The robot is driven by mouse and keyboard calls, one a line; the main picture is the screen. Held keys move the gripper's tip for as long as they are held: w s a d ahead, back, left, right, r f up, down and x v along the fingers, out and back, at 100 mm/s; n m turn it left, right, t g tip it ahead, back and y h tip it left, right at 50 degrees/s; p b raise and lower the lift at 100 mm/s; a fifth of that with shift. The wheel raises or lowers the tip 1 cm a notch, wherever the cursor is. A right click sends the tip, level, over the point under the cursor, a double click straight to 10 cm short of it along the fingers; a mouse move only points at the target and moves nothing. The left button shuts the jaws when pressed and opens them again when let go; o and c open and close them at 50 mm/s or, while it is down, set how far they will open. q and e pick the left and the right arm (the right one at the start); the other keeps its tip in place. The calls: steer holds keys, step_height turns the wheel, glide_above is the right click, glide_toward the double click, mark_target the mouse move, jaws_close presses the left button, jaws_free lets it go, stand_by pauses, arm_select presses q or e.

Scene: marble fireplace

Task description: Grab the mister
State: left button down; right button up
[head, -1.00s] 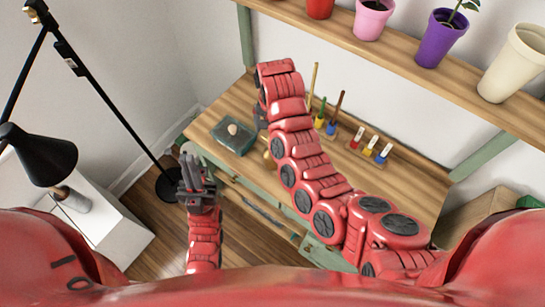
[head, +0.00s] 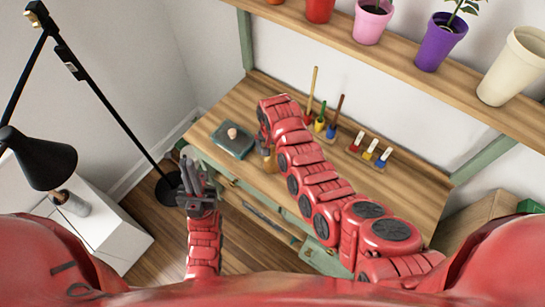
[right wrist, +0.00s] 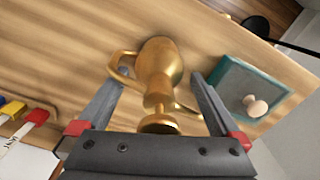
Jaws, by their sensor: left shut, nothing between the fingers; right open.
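The mister is a shiny gold vessel with a rounded body, a narrow neck and a curved handle, on the wooden desk. It fills the middle of the right wrist view (right wrist: 160,62). In the head view only a small gold part (head: 269,161) shows beside my right arm. My right gripper (right wrist: 160,78) is open, with one finger on each side of the mister; I cannot tell whether either finger touches it. In the head view my right gripper (head: 263,142) is mostly hidden by its arm. My left gripper (head: 188,170) is shut and empty, in front of the desk's left end.
A teal tray (right wrist: 273,72) with a small pale knob-like object (right wrist: 255,105) lies close to the right finger. Brushes (head: 320,122) and a rack of colored labelled items (head: 369,149) stand at the desk's back. A shelf (head: 410,70) with pots overhangs. A black lamp (head: 38,160) is at left.

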steer(key=shift+f, duration=0.3)
jaws_close()
stand_by(0.4)
